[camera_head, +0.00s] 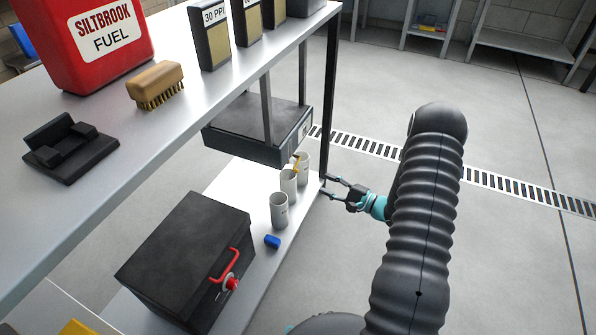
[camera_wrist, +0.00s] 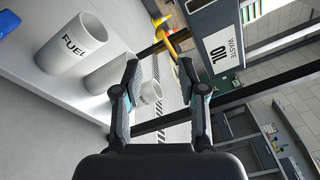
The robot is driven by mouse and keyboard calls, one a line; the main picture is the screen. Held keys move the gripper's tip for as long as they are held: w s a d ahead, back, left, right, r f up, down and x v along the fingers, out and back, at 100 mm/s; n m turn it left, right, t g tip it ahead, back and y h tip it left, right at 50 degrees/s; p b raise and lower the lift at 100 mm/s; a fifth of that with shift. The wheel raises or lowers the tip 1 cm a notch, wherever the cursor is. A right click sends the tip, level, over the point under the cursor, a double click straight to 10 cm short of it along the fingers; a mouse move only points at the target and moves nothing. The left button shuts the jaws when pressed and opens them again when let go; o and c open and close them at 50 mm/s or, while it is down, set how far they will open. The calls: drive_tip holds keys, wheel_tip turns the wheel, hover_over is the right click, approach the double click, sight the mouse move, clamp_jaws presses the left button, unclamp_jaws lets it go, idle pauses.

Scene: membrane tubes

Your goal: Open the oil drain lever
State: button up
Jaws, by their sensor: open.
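The yellow drain lever (camera_head: 297,164) shows below the black waste-oil tank (camera_head: 262,142) on the shelf unit, partly hidden near the white cups. In the wrist view the yellow lever (camera_wrist: 172,38) sits beside the tank, whose white label reads "WASTE OIL" (camera_wrist: 224,47). My gripper (camera_head: 327,188) is at the shelf's right end, beside the corner post and apart from the lever. In the wrist view my gripper's fingers (camera_wrist: 158,68) are spread with nothing between them that they touch; the lever shows beyond the fingertips.
Three white cups, one of them nearest (camera_head: 279,211), stand in a row on the lower shelf (camera_head: 255,262). A blue object (camera_head: 272,241) lies by them. A black box (camera_head: 180,250) with a red handle is nearer. The upright post (camera_head: 331,95) is close to my gripper. Floor at right is clear.

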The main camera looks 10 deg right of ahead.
sight(297, 170)
drive_tip(key=x, duration=1.2)
drive_tip(key=shift+p, duration=0.3)
drive_tip(key=shift+s, duration=0.1)
clamp_jaws()
